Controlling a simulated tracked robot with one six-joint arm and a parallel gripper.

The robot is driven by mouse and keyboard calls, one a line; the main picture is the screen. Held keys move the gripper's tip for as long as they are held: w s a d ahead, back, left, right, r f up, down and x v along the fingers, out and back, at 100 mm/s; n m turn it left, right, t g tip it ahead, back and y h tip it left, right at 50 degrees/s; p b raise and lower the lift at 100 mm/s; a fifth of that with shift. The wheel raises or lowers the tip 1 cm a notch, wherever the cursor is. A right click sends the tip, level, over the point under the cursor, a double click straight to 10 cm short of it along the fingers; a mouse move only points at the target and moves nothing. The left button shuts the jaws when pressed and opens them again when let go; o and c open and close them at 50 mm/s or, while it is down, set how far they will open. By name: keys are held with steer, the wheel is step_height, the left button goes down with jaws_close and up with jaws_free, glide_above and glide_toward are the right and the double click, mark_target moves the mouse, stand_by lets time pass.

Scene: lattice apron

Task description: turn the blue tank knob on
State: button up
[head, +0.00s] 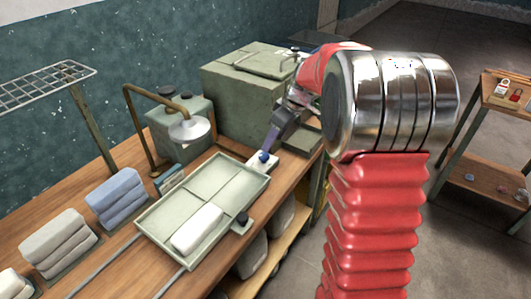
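A small blue knob (264,157) sits on a pale block at the far right corner of a shallow green tray (152,221). My gripper (271,147) reaches down from the upper right, with its fingertips right at the knob. The fingers overlap closely in this view, so I cannot tell whether they are open or shut, or whether they touch the knob. The gripper partly covers the knob, and its turned position is too small to read. A dark knob (242,218) sits on a similar block at the tray's right edge.
A white folded cloth (198,229) lies in the tray. A brass pipe with a shower-like head (190,130) hangs beyond it. A large green box (240,97) stands behind my gripper. Folded towels (118,197) lie at left. A shelf (495,155) stands at right.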

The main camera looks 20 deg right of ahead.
mark_target(264, 155)
steer(key=x, duration=0.8)
steer(key=shift+a, duration=0.1)
steer(key=c, duration=1.1)
steer(key=shift+o, duration=0.2)
